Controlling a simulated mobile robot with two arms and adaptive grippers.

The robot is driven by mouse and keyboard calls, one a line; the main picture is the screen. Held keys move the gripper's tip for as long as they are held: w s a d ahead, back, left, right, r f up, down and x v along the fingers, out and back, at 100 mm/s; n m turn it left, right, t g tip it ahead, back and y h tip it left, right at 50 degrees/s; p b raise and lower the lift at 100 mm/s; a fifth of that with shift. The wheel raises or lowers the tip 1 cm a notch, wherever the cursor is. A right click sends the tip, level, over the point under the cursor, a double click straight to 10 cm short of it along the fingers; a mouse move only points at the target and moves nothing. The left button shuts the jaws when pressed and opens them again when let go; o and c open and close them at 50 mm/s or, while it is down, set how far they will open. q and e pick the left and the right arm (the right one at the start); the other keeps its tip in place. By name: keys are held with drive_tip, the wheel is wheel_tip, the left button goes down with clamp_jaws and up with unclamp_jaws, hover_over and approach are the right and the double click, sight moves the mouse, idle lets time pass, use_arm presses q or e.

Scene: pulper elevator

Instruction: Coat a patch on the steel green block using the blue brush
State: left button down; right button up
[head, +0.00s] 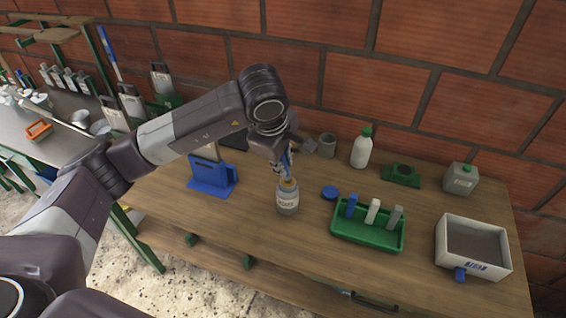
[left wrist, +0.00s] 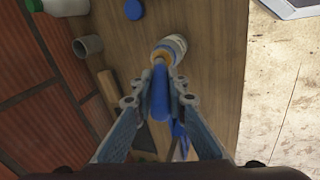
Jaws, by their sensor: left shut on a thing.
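My left gripper (head: 287,165) is shut on the blue brush (left wrist: 160,95), its handle between the fingers (left wrist: 160,85). The brush points down at the mouth of a small labelled jar (head: 288,199), also in the left wrist view (left wrist: 175,45). Its bristles are hidden, and I cannot tell how far they reach into the jar. A green block-like piece with a round opening (head: 402,175) lies at the back right; I cannot tell whether it is the steel green block. A grey container with a green cap (head: 461,180) stands beside it. My right gripper is not in view.
A blue lid (head: 330,192) lies right of the jar. A green tray (head: 368,238) holds blue, white and grey pieces. A white box (head: 473,264) stands at the front right. A blue stand (head: 212,185), a white bottle (head: 362,150) and a grey cup (head: 326,145) stand nearby.

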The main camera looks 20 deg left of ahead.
use_arm(q)
drive_tip(key=shift+f, duration=0.15)
drive_tip(key=shift+w+r+p, duration=0.1)
drive_tip(key=shift+r+p, duration=0.45)
drive_tip(key=shift+r, duration=0.7)
drive_tip(key=shift+r+p, duration=0.85)
drive_tip(key=shift+r, duration=1.5)
drive_tip(key=shift+f, duration=0.1)
